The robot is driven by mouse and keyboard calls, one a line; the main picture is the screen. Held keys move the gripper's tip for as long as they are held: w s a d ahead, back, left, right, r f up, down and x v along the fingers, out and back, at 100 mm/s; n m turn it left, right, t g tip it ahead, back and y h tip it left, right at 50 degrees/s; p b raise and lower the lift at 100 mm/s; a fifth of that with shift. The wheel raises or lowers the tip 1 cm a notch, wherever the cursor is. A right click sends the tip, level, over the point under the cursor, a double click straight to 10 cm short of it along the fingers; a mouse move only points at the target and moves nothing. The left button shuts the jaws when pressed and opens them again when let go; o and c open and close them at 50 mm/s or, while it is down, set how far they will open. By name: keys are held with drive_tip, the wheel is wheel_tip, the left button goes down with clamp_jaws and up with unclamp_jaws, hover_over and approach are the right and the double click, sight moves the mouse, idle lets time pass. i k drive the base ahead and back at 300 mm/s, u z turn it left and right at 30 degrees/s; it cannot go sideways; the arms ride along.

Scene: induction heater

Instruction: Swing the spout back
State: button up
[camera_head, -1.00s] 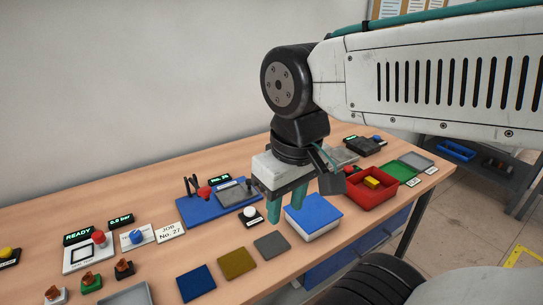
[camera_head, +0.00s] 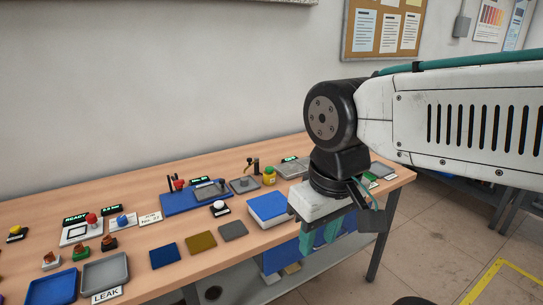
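A small dark upright fitting with a brass-coloured end (camera_head: 252,164) stands at the back of the bench, behind a grey square plate (camera_head: 243,185). It looks like the spout, but it is too small to tell which way it points. My gripper (camera_head: 320,238) hangs fingers down at the bench's front right edge, to the right of and nearer than the fitting. Its two teal fingers look apart, with nothing seen between them. It touches neither fitting nor plate.
A blue-topped box (camera_head: 268,208) stands just left of my gripper. A blue base with a grey plate (camera_head: 190,202) lies to the left. Coloured pads (camera_head: 200,242) lie along the front.

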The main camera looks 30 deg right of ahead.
sight(256, 160)
drive_tip(key=z, duration=0.4)
drive_tip(key=i, duration=1)
